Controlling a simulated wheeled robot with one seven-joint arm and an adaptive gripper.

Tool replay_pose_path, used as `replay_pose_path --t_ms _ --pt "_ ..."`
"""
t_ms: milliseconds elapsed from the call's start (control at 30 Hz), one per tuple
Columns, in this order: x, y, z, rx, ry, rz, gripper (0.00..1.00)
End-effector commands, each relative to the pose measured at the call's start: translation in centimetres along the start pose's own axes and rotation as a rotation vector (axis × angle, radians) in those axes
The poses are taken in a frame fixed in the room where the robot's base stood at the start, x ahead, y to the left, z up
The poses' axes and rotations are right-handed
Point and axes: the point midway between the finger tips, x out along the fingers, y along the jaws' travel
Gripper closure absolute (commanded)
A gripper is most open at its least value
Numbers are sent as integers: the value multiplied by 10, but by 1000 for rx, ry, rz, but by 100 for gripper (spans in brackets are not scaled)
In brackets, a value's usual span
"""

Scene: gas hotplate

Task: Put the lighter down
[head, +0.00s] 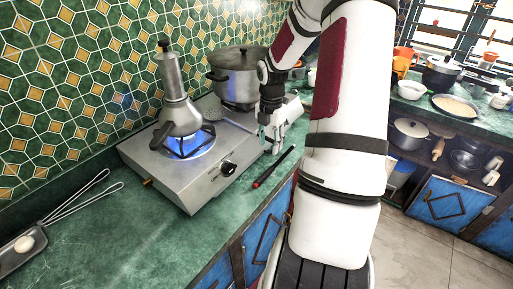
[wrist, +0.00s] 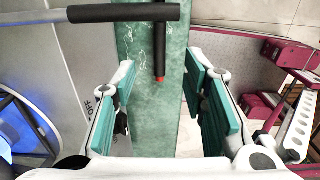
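The lighter (head: 275,167) is a thin dark stick with a red end. It lies on the green counter along the front of the hotplate (head: 184,186). In the wrist view the lighter (wrist: 159,45) shows lengthwise on the counter strip, its red end towards me, seen in the gap between my fingers. My gripper (head: 271,141) is by the hotplate's right front corner, near the lighter's far end. In the wrist view my gripper (wrist: 159,66) has its teal pads well apart, with nothing between them. A blue flame burns under the metal pot (head: 178,112) on the left burner.
A large lidded pot (head: 238,78) stands at the hotplate's back right. A black handle (wrist: 123,13) crosses the top of the wrist view. A pan (head: 22,254) with a whitish egg-shaped thing and long wire handles lies at left. The counter's front left is clear.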

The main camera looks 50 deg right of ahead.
Motion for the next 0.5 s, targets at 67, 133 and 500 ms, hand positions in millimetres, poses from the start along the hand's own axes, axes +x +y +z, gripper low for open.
replay_pose_path --t_ms 67,133,500 --pt "-2 0 -1 2 -1 -1 60" --pt "-8 3 -5 17 -11 -2 60" --pt "-123 26 -106 448 -168 62 60"
